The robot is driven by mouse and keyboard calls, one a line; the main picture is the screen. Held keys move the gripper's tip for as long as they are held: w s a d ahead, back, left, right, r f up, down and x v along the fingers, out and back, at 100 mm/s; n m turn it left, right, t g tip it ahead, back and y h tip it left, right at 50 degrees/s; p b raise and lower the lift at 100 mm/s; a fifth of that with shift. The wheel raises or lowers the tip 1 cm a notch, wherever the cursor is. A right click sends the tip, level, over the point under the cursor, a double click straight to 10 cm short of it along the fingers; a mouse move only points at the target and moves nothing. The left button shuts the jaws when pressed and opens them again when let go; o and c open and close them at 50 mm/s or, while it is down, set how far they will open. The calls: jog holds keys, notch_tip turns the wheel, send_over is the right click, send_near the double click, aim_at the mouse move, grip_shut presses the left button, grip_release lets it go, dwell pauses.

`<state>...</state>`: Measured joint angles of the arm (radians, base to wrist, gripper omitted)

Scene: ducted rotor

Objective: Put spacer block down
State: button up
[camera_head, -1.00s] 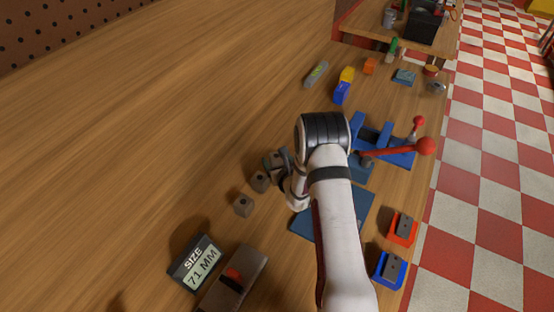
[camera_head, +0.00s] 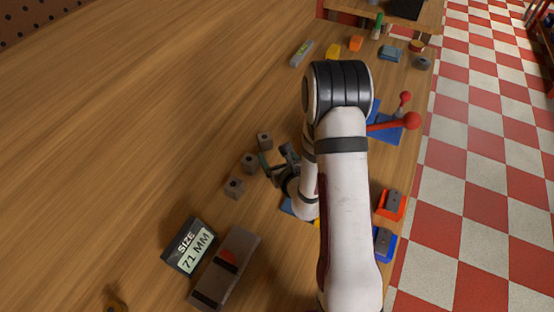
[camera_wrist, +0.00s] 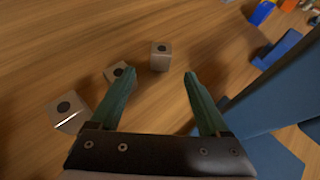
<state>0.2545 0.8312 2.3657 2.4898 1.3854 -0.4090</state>
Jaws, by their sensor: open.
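Three small grey-brown spacer blocks, each with a dark round hole on top, stand apart in a slanting row on the wooden bench: a near block (camera_head: 234,187), a middle block (camera_head: 249,162) and a far block (camera_head: 264,140). My gripper (camera_head: 274,162) is just right of the row, open and empty. In the wrist view (camera_wrist: 159,77) its two green fingers are spread. One block (camera_wrist: 160,57) stands upright just beyond the gap between the fingertips. Another block (camera_wrist: 118,73) is partly hidden by the left finger, and a third block (camera_wrist: 69,112) lies further left.
A size display (camera_head: 190,246) reading 71 MM and a grey tool with a red part (camera_head: 228,268) are at the front. A blue fixture with red-knobbed levers (camera_head: 388,128), an orange tray (camera_head: 390,204) and a blue tray (camera_head: 385,244) are on the right.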

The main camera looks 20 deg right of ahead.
jog(key=a+r+n+y, duration=0.5)
jog(key=a+r+y, duration=0.1)
jog(key=a+r, duration=0.3)
jog(key=s+a+r+n+g+y, duration=0.75)
jog(key=s+a+r+n, duration=0.25)
jog(key=s+a+n, duration=0.35)
jog(key=s+d+f+n+g+h, duration=0.25)
jog(key=s+n+g+h, duration=0.45)
jog(key=s, duration=0.8)
jog(key=s+d+n+t+h, duration=0.1)
jog(key=s+d+n+h, duration=0.2)
jog(key=d, duration=0.7)
jog(key=shift+s+d+f+n+h, duration=0.2)
jog(key=shift+s+f+n+h, duration=0.15)
jog(key=shift+n+h, duration=0.55)
